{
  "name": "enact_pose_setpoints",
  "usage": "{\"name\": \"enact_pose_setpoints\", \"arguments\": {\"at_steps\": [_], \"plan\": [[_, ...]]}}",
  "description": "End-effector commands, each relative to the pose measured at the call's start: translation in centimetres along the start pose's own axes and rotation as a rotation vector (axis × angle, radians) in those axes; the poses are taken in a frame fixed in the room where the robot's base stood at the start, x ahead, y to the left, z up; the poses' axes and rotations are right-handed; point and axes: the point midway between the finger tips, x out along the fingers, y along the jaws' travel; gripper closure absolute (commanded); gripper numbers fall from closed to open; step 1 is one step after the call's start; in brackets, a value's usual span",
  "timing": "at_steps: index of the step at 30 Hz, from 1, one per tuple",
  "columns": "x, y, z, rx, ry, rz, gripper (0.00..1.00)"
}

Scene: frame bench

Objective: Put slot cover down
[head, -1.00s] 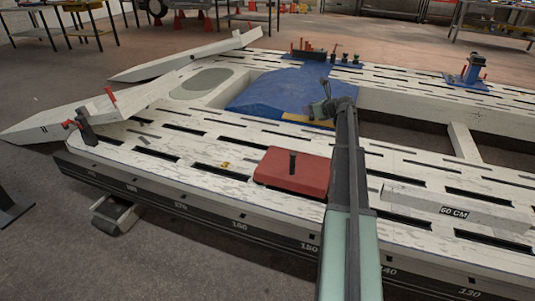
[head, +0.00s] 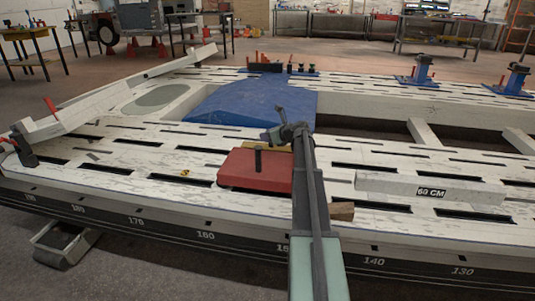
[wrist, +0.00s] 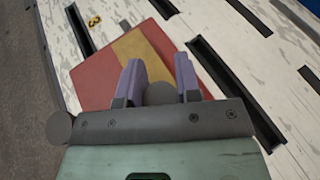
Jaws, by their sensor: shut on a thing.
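My gripper (head: 290,131) is just behind the far right corner of a red box in the head view. In the wrist view my gripper (wrist: 160,72) has its two purple-grey fingers either side of a dark round part. They appear shut on a yellow strip, which I take as the slot cover (wrist: 133,50). A yellow edge (head: 279,148) also shows beside my gripper in the head view. In the wrist view the cover overlaps the red box (wrist: 95,83); I cannot tell whether they touch. My gripper hides the cover's near end.
The red box (head: 240,176) with a black handle lies on the white slotted bench (head: 120,160). A beam marked 60 CM (head: 390,184) and a wooden block (head: 342,211) lie right of my arm. A blue platform (head: 255,101) is behind. Open slots (wrist: 235,85) show right of my gripper.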

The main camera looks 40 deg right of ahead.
Motion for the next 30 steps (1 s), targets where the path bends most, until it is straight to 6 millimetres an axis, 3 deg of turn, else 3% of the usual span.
{"name": "enact_pose_setpoints", "arguments": {"at_steps": [6,17,18,22,30], "plan": [[1.7,0.0,-4.1,0.0,0.0,0.0,1.0],[1.7,0.0,-4.0,0.0,0.0,0.0,1.0],[1.6,0.0,-4.0,0.0,0.0,0.0,0.66],[1.6,0.0,-3.9,0.0,0.0,0.0,0.46],[1.6,0.0,-3.8,0.0,0.0,0.0,0.43]]}}
